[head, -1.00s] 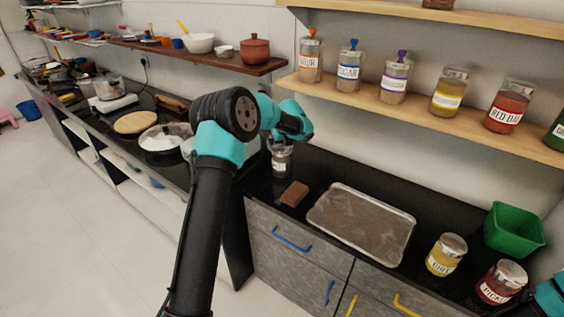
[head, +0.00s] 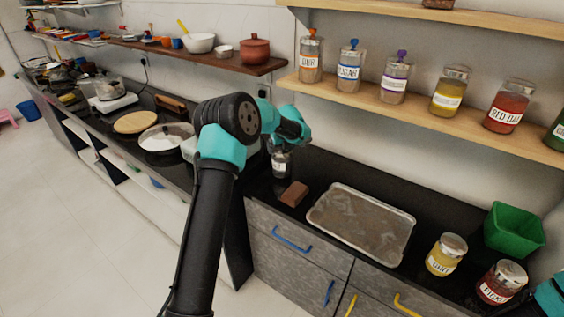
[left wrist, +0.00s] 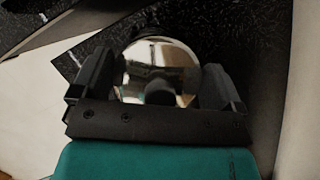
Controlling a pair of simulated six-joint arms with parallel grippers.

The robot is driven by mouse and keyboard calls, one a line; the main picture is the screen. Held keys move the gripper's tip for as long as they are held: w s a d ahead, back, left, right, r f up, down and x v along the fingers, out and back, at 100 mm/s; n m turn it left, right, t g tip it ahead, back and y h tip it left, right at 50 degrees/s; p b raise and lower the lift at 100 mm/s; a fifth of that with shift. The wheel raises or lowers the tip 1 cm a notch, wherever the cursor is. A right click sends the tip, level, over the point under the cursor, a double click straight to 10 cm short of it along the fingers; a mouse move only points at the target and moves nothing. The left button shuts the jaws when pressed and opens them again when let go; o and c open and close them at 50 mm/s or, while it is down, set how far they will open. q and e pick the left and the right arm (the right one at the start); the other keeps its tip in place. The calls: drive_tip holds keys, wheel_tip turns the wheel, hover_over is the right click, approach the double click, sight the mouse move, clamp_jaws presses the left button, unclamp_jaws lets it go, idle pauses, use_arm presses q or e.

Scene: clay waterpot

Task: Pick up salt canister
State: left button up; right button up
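The salt canister (head: 281,166) is a small clear jar with a white label, too small to read surely. It stands on the black counter against the back, left of the tray. My left gripper (head: 280,146) is above it, pointing down, and hides its top in the head view. In the left wrist view the round shiny lid (left wrist: 160,72) lies between the two spread fingers of my left gripper (left wrist: 158,80). A narrow gap seems to show on each side of the lid. My right gripper is out of view; only teal parts of that arm show at the lower right edge.
A brown block (head: 294,194) lies just in front of the canister. A metal tray (head: 330,240) is to the right, then a ghee jar (head: 446,255), a pickle jar (head: 502,283) and a green bin (head: 514,230). A shelf of labelled jars (head: 450,108) hangs above.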

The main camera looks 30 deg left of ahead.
use_arm(q)
drive_tip(key=c, duration=1)
drive_tip(key=shift+r, duration=0.1)
wheel_tip(320, 180, up, 10)
idle(0.7)
